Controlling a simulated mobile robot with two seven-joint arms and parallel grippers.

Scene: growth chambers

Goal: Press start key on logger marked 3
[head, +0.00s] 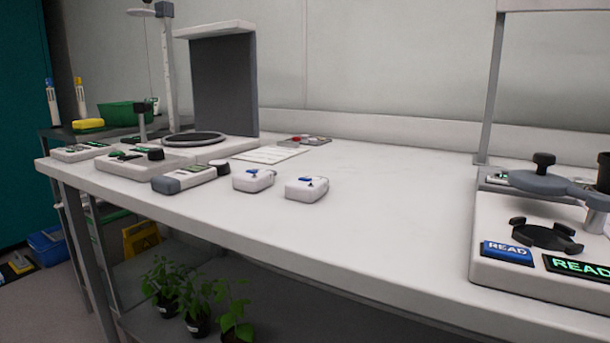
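Two small white boxes with blue keys on top sit near the front edge of the bench, a left one (253,182) and a right one (306,192). They may be loggers, but no number can be read on either. A grey-and-white handheld device (184,179) lies just left of them. I cannot tell which thing is the logger marked 3. Neither of my grippers shows in the head view.
The white bench (400,210) is clear right of the boxes. A reader with a blue READ key (507,253) stands at the right end. A dark-panelled stand (225,85) is at the back left. Potted plants (195,310) stand below.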

